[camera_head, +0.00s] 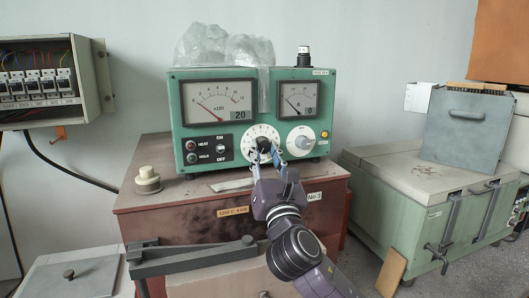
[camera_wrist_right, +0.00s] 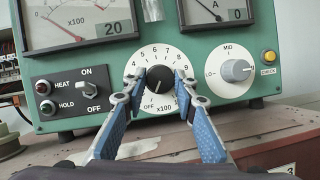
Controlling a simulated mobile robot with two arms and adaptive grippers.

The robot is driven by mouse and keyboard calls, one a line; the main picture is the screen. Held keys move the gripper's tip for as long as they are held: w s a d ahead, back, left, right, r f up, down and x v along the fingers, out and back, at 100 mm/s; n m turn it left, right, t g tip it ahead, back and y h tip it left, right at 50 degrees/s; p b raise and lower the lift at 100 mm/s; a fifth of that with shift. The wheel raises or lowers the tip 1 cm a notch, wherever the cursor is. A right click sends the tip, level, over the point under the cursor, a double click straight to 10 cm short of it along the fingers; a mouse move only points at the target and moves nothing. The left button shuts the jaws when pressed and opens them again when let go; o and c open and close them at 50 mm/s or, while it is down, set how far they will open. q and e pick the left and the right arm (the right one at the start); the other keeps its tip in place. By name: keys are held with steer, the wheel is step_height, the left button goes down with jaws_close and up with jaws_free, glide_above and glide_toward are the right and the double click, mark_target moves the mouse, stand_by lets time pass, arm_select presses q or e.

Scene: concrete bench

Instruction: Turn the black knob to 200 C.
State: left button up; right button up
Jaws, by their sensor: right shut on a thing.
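The black knob (camera_wrist_right: 160,79) sits at the centre of a white dial (camera_wrist_right: 150,54) marked OFF, with numbers and x100, on the green control box (camera_head: 177,132). In the wrist view, a pale mark on the knob appears to point down toward OFF, though it is small. My right gripper (camera_head: 266,158) reaches up from below, its blue fingers on either side of the knob and shut on it; the fingertips also show in the wrist view (camera_wrist_right: 161,84). In the head view the fingers partly hide the knob and dial. The left meter (camera_head: 220,102) shows 20. My left gripper is not in view.
A second knob (camera_wrist_right: 236,70), marked LO and MID, is right of the dial. The box stands on a reddish-brown cabinet (camera_head: 160,215). A grey handle bar (camera_head: 190,257) lies in front.

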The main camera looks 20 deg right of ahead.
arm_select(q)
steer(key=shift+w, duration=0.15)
arm_select(e)
steer(key=shift+m+h, duration=0.5)
steer(key=shift+m, duration=0.3)
steer(key=m+h+p, duration=0.1)
steer(key=m, duration=0.1)
steer(key=m+g+p, duration=0.1)
steer(key=m, duration=0.1)
steer(key=shift+a+r+h, duration=0.15)
steer(key=shift+h, duration=0.25)
steer(key=m+g+h+p, duration=0.1)
steer(key=m, duration=0.3)
steer(key=shift+r+g+p, duration=0.1)
steer(key=shift+g+p, duration=0.25)
steer(key=shift+g, duration=0.05)
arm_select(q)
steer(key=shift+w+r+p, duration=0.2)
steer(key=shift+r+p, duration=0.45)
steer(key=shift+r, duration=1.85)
arm_select(e)
steer(key=shift+m+g+h, duration=0.3)
steer(key=shift+m+g, duration=0.1)
steer(key=shift+m, duration=1)
